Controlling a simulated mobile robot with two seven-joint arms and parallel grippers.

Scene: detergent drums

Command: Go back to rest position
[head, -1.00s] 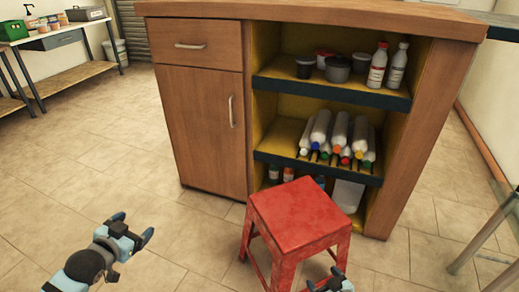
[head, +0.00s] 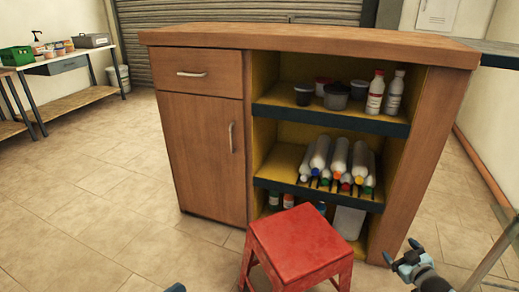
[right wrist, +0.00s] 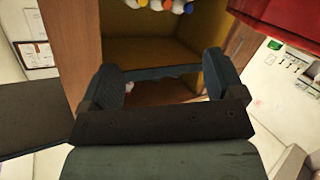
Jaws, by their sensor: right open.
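My right gripper (head: 400,251) is at the lower right of the head view, in front of the cabinet's right side and right of the red stool. In the right wrist view its two fingers (right wrist: 160,68) stand wide apart with nothing between them. Of my left gripper only a small dark tip (head: 175,288) shows at the bottom edge of the head view; its jaws are hidden.
A wooden cabinet (head: 205,145) with open shelves of bottles and tubs fills the middle. A red stool (head: 300,243) stands in front of it. A workbench (head: 75,55) is at the left. The floor (head: 90,200) left of the cabinet is clear.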

